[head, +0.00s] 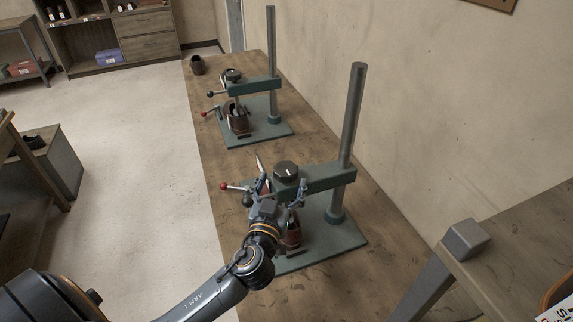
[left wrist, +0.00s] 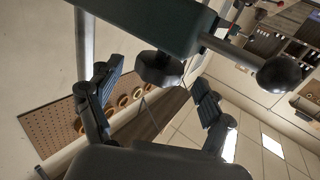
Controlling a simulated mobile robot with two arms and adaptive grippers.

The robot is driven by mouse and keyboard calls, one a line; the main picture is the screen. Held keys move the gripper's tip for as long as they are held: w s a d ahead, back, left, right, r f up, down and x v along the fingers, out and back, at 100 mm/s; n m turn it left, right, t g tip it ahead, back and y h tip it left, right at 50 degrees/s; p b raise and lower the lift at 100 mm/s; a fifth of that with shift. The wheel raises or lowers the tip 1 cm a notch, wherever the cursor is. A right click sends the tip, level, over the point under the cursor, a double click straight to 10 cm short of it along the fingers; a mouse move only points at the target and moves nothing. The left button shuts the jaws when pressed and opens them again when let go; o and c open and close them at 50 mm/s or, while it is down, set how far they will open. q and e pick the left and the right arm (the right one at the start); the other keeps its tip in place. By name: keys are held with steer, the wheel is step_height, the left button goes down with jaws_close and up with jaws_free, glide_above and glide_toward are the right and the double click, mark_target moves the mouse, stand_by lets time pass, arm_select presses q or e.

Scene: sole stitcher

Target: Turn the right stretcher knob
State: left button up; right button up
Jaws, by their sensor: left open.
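The nearer stretcher has a green arm (head: 325,178) on a grey post, with a black round knob (head: 287,168) with a white mark on top. My left gripper (head: 279,191) is open and empty, with its fingers spread at the near side of this stretcher's head, just below the knob. In the left wrist view, which looks upside down, the dark faceted knob (left wrist: 158,70) lies beyond and between the two open fingers (left wrist: 152,105). I see no contact with it. A brown shoe (head: 291,234) below is partly hidden by my arm. My right gripper is not in view.
A red-tipped lever (head: 223,186) and a dark ball handle (left wrist: 279,74) stick out close to my left gripper. A second stretcher (head: 250,87) stands farther along the wooden bench (head: 217,163). The wall bounds the right side; open floor (head: 140,150) lies left.

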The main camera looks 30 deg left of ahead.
mark_target(282, 180)
arm_select(q)
steer(key=shift+r+x, duration=0.2)
steer(key=shift+x, duration=0.7)
steer(key=shift+w+a+p, duration=0.2)
steer(key=shift+w+p, duration=0.2)
steer(key=shift+w, duration=0.25)
steer(key=shift+w+a+f, duration=0.1)
steer(key=shift+w+f, duration=0.05)
steer(key=shift+w, duration=0.35)
steer(key=shift+s, duration=0.15)
steer(key=c, duration=1.2)
steer(key=shift+m+h, duration=0.3)
steer(key=shift+h, duration=0.3)
